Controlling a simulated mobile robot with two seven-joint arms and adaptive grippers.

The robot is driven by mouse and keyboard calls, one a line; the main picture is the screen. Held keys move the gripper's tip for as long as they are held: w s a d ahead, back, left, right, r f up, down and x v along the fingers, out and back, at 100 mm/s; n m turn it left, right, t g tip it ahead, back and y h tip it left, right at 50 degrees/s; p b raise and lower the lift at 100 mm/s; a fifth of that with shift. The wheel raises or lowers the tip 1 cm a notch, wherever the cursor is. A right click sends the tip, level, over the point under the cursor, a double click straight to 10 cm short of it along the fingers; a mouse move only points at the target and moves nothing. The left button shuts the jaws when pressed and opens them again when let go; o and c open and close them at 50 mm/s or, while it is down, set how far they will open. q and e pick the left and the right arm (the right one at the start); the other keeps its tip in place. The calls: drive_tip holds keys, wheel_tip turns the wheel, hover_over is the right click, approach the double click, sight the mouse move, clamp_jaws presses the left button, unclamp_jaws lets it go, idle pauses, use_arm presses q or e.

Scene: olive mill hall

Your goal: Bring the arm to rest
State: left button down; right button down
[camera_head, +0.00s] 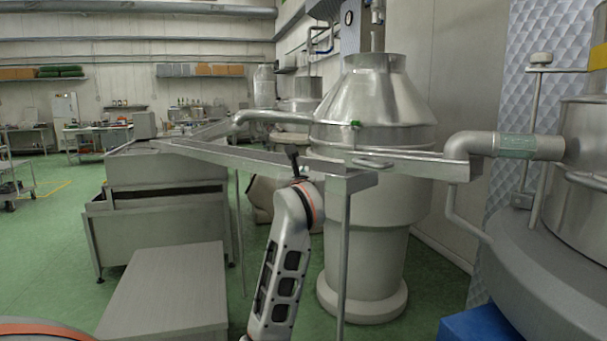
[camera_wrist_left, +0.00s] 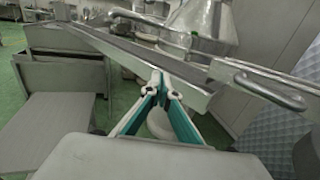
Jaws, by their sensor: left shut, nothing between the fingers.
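My left arm rises from the bottom middle of the head view, grey with dark slots and an orange ring. My left gripper (camera_head: 293,158) is at its top end, small and dark, in front of the metal trough (camera_head: 230,156). In the left wrist view the two teal-sided fingers (camera_wrist_left: 163,84) meet at their tips, shut with nothing between them. The trough runs just beyond the fingertips there; I cannot tell the exact gap. My right gripper is in neither view.
A steel separator (camera_head: 370,105) stands behind the trough, with a thin post (camera_head: 345,260) below it. A steel bin (camera_head: 160,240) is at left, a round vat (camera_head: 585,125) and pipe (camera_head: 510,146) at right. Green floor (camera_head: 50,240) is open at far left.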

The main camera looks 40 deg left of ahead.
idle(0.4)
use_arm(q)
drive_tip(key=s+d+f+m+t+y, duration=0.1)
drive_tip(key=s+d+f+m+y, duration=0.1)
drive_tip(key=s+f+m+y, duration=0.5)
drive_tip(key=s+d+f+m+t+h, duration=0.2)
drive_tip(key=d+f+m+t+h, duration=0.1)
drive_tip(key=d+f+m+h, duration=1)
drive_tip(key=s+d+f+m+t+h, duration=0.25)
drive_tip(key=d+f+m+h, duration=0.35)
drive_tip(key=d+f+m, duration=0.7)
drive_tip(key=s+d+f+m+g, duration=0.1)
drive_tip(key=s+f+m+g, duration=0.4)
drive_tip(key=s+f, duration=0.5)
drive_tip(key=s+d+f+m+g+h, duration=0.1)
drive_tip(key=s+f+m+g, duration=0.4)
drive_tip(key=f, duration=1.3)
drive_tip(key=s+d+m, duration=0.1)
drive_tip(key=s+m, duration=0.3)
drive_tip(key=s, duration=0.1)
drive_tip(key=shift+s+f+m, duration=0.15)
drive_tip(key=shift+s+m, duration=0.2)
drive_tip(key=shift+m, duration=0.05)
drive_tip(key=shift+d, duration=0.1)
